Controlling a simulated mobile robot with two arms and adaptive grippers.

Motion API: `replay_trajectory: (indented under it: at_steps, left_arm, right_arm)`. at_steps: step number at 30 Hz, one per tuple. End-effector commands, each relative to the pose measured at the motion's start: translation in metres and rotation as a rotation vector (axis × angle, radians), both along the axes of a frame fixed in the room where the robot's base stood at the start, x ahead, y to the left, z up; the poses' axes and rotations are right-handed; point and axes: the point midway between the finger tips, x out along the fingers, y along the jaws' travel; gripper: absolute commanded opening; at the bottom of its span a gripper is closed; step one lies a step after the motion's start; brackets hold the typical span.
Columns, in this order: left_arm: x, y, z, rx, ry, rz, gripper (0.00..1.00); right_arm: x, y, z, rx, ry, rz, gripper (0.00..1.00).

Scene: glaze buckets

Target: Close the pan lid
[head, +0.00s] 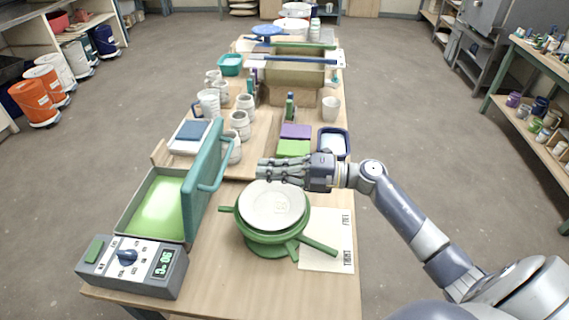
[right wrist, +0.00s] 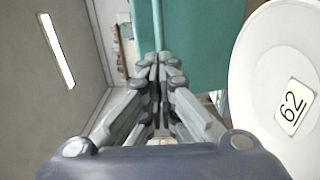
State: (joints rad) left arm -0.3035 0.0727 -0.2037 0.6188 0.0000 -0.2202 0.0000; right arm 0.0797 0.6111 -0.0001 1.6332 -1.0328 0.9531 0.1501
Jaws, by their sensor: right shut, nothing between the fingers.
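The pan (head: 158,205) at the front left has a bright green inside and a dial panel on its near end. Its teal lid (head: 203,170) stands open, nearly upright, along the pan's right edge, with a bar handle (head: 217,160) on its right face. My right gripper (head: 262,169) is shut and empty, to the right of the lid and apart from it, fingers pointing left. In the right wrist view the shut fingers (right wrist: 160,60) show in front of the teal lid (right wrist: 198,40). My left gripper is not in view.
A green stack of pans (head: 262,238) topped by a white disc (head: 273,206) stands below and near my right gripper; the disc shows in the right wrist view (right wrist: 270,60). Grey-white mugs (head: 240,124) stand behind the lid. A paper sheet (head: 328,240) lies at the right edge.

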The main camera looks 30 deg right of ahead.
Motion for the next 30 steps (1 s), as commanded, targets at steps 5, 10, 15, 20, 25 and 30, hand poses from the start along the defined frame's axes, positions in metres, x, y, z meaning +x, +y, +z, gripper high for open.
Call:
replay_trajectory:
  at_steps: [5,10,15,20,25,30]
  left_arm:
    - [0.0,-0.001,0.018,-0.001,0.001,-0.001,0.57]
    - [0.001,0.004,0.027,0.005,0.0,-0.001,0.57]
    - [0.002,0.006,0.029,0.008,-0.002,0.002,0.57]
    - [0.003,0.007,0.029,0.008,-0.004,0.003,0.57]
    - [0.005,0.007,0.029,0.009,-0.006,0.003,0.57]
    - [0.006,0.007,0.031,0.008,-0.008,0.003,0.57]
  right_arm:
    - [0.021,0.031,0.006,0.004,-0.001,0.0,0.0]
    - [0.033,0.049,0.004,0.003,0.001,-0.001,0.0]
    - [0.038,0.057,0.002,0.002,0.001,-0.001,0.0]
    - [0.039,0.058,0.001,0.0,0.001,-0.001,0.0]
    - [0.039,0.058,0.001,0.0,0.001,-0.001,0.0]
    - [0.042,0.058,0.003,-0.009,0.005,-0.001,0.0]
